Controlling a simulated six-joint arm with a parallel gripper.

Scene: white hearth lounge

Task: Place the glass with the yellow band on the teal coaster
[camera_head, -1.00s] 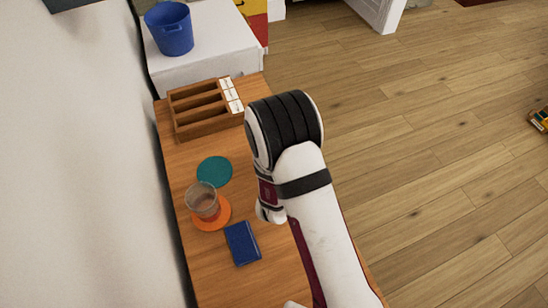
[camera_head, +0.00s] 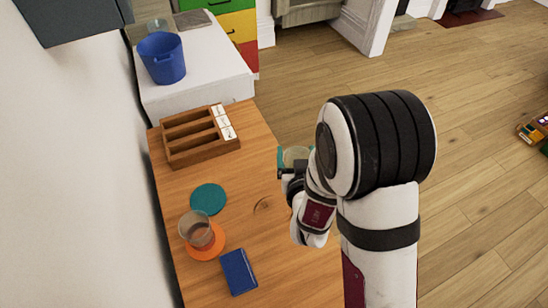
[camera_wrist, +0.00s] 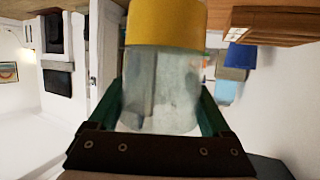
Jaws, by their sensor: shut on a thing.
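My gripper (camera_wrist: 163,108) is shut on the glass with the yellow band (camera_wrist: 160,92), whose clear wall sits between the green fingers in the wrist view. The yellow band (camera_wrist: 166,24) is at the top of that view. In the head view the held glass (camera_head: 294,154) shows partly beside my gripper (camera_head: 288,169), over the table's right edge; my arm hides the rest. The teal coaster (camera_head: 208,198) lies flat and bare on the table, left of my gripper.
A blue book (camera_head: 238,272) lies near the orange coaster on the wooden table (camera_head: 262,232). A wooden compartment tray (camera_head: 186,149) stands behind the teal coaster. A blue bucket (camera_head: 164,60) stands on the white cabinet (camera_head: 215,82). A wall runs along the left.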

